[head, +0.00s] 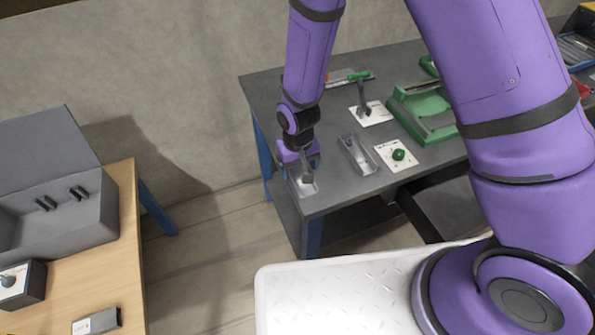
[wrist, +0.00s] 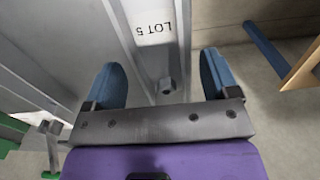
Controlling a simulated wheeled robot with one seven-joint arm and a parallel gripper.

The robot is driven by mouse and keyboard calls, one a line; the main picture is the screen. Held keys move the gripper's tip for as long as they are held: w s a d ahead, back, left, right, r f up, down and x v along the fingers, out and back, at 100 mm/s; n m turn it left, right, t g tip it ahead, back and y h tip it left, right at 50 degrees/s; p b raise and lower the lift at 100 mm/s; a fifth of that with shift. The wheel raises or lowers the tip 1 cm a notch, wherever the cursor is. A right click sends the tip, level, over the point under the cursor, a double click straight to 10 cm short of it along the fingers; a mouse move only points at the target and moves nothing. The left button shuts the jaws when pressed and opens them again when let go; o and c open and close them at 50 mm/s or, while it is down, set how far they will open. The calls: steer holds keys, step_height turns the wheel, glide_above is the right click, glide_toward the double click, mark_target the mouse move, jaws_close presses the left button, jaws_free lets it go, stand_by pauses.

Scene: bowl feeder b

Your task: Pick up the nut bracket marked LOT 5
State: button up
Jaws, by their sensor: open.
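The nut bracket is a grey channel-shaped piece (wrist: 153,52) in the wrist view, with a white label reading LOT 5 upside down and a small nut near the gripper end. In the head view its pale end (head: 307,189) shows at the left front corner of the grey table, partly hidden by my gripper. My gripper (wrist: 160,82) is open, with one blue finger on each side of the bracket. The head view shows my gripper (head: 300,160) pointing down right over the bracket. I cannot tell whether the fingers touch it.
A grey tray-like channel (head: 358,155) lies just right of the bracket on the grey table (head: 268,95). White cards with a green knob (head: 398,155) and a dark lever (head: 363,97), and a green fixture (head: 425,112), stand beyond. A wooden table (head: 128,225) is at left, across a floor gap.

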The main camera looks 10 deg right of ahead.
steer(key=shift+f, duration=0.65)
steer(key=shift+c, duration=0.2)
steer(key=c, duration=1)
steer(key=shift+r, duration=0.1)
